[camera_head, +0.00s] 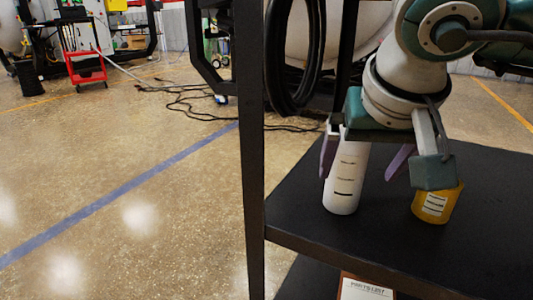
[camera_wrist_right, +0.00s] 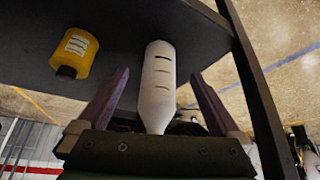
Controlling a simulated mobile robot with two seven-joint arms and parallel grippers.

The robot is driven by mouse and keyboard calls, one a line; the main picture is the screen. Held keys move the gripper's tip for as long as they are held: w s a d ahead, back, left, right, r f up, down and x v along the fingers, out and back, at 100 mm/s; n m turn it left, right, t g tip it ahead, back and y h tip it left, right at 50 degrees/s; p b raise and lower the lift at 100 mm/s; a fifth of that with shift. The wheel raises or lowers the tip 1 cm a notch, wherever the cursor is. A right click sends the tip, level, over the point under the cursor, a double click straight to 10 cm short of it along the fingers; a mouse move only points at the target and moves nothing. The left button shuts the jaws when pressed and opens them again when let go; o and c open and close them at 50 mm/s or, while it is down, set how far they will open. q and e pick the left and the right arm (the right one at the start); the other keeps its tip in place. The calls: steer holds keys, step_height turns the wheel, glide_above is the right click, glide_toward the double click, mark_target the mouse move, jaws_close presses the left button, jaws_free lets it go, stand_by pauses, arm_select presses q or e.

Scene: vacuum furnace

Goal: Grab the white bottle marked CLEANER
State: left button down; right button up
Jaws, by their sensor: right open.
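A white bottle (camera_head: 345,180) with dark marks stands upright on a black shelf (camera_head: 390,235), near its left side. In the head view my right gripper (camera_head: 358,165) is open, one purple finger on each side of the bottle's upper part. The right wrist view shows the white bottle (camera_wrist_right: 158,85) between the two spread fingers (camera_wrist_right: 158,100), with a gap to each. No lettering on the bottle can be read. The bottle's top is hidden behind the gripper in the head view. My left gripper is not in view.
A yellow bottle (camera_head: 435,205) with a white label stands to the right on the same shelf, close to my right gripper. A black post (camera_head: 252,150) rises at the shelf's left edge. A paper card (camera_head: 365,289) shows below the front edge.

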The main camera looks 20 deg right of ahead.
mark_target(353, 158)
steer(key=shift+w+d, duration=0.25)
steer(key=shift+w, duration=0.25)
steer(key=shift+w+d, duration=0.25)
steer(key=shift+w, duration=0.25)
steer(key=shift+w+d+b, duration=0.25)
steer(key=shift+w+b, duration=0.1)
steer(key=shift+w, duration=0.25)
steer(key=shift+w+d+f+b, duration=0.15)
steer(key=shift+w+d+b, duration=0.15)
steer(key=shift+w, duration=0.25)
steer(key=shift+w+d+f+b, duration=0.2)
steer(key=shift+w+d+b, duration=0.1)
steer(key=shift+w, duration=0.3)
steer(key=shift+w+d+f+b, duration=0.15)
steer(key=shift+w+d+b, duration=0.15)
steer(key=shift+w, duration=0.25)
steer(key=c, duration=0.7)
steer(key=shift+r, duration=0.1)
jaws_close()
